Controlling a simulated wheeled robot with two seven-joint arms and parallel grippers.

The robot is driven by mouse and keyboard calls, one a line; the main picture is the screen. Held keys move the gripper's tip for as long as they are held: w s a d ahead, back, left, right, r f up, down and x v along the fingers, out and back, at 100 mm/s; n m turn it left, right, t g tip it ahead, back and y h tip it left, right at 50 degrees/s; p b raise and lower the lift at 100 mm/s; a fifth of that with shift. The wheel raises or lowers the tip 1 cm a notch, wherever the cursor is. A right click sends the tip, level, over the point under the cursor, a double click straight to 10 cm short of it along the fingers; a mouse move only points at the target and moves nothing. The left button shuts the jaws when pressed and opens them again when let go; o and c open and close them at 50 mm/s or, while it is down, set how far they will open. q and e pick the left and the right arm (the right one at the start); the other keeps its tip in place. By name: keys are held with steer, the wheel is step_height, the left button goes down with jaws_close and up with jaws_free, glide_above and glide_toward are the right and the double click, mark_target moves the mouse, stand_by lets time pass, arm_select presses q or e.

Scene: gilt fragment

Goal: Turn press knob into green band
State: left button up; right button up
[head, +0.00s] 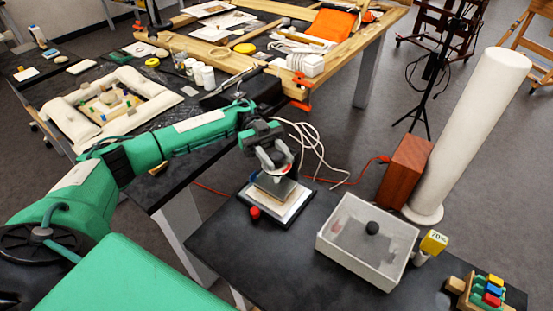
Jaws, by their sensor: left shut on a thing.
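A small press stands on the near dark table, with a dark-rimmed pale base (291,208) and a grey plate (273,186) over it. My left gripper (275,170) reaches down onto the top of the press from the upper left. The green band and any pointer on the knob are too small or hidden to make out. My right gripper is not in view.
A red button-like piece (254,212) sits at the press's front left. To the right are a clear box (335,246) with a dark ball (372,228), a yellow-labelled bottle (433,243), a wooden block (404,170) and a tall white cylinder (470,130). White cables (318,150) lie behind.

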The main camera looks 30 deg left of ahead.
arm_select(q)
steer(key=shift+f, duration=0.1)
stand_by(0.3)
steer(key=o, duration=1)
steer(key=shift+d, duration=0.1)
